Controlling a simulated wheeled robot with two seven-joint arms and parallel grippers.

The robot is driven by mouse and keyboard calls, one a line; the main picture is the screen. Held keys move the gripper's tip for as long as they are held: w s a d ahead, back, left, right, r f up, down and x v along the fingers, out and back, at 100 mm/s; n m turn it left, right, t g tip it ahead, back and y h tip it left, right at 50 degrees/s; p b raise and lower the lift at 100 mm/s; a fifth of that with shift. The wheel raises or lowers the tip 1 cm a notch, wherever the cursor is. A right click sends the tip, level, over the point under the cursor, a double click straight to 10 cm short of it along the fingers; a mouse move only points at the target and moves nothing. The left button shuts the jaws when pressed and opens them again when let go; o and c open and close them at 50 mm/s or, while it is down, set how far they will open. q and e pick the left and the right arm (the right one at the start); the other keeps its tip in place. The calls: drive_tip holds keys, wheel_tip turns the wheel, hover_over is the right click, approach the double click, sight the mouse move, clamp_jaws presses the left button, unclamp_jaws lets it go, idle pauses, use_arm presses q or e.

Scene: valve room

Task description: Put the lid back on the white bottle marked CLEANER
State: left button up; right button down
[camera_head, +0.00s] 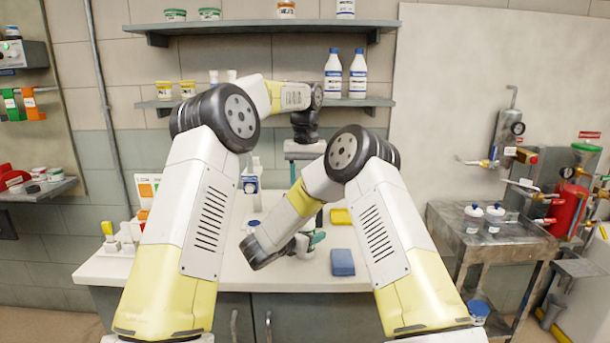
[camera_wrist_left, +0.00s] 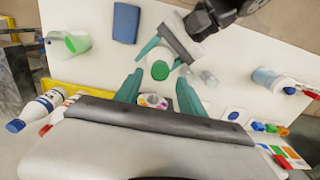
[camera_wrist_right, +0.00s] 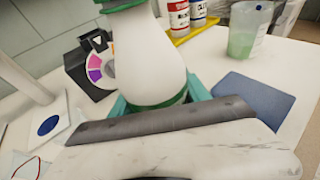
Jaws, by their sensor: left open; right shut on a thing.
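A white bottle (camera_wrist_right: 150,60) with a green band near its base stands between the teal fingers of my right gripper (camera_wrist_right: 158,100), which is shut on it. Its marking cannot be read. A solid green round top, apparently a lid (camera_wrist_left: 160,70), shows on it in the left wrist view; I cannot tell how it is seated. My left gripper (camera_wrist_left: 160,80) is open, pointing down, with one finger on each side of this green top. In the head view my left gripper (camera_head: 305,152) is above the counter and my right gripper (camera_head: 314,240) is low over it, partly hidden by my arm.
A blue pad (camera_head: 343,262) lies right of the bottle and a yellow tray (camera_head: 341,216) behind it. A black box with a coloured disc (camera_wrist_right: 98,70) is close behind the bottle. A white card with a blue circle (camera_wrist_right: 48,125) lies left. A translucent green cup (camera_wrist_right: 248,30) stands right.

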use_arm(q)
drive_tip(key=shift+f, duration=1.95)
drive_tip(key=shift+c, duration=0.5)
clamp_jaws()
drive_tip(key=shift+m, duration=0.9)
drive_tip(key=shift+o, duration=1.2)
unclamp_jaws()
drive_tip(key=shift+r, duration=0.15)
wheel_tip(320, 180, up, 12)
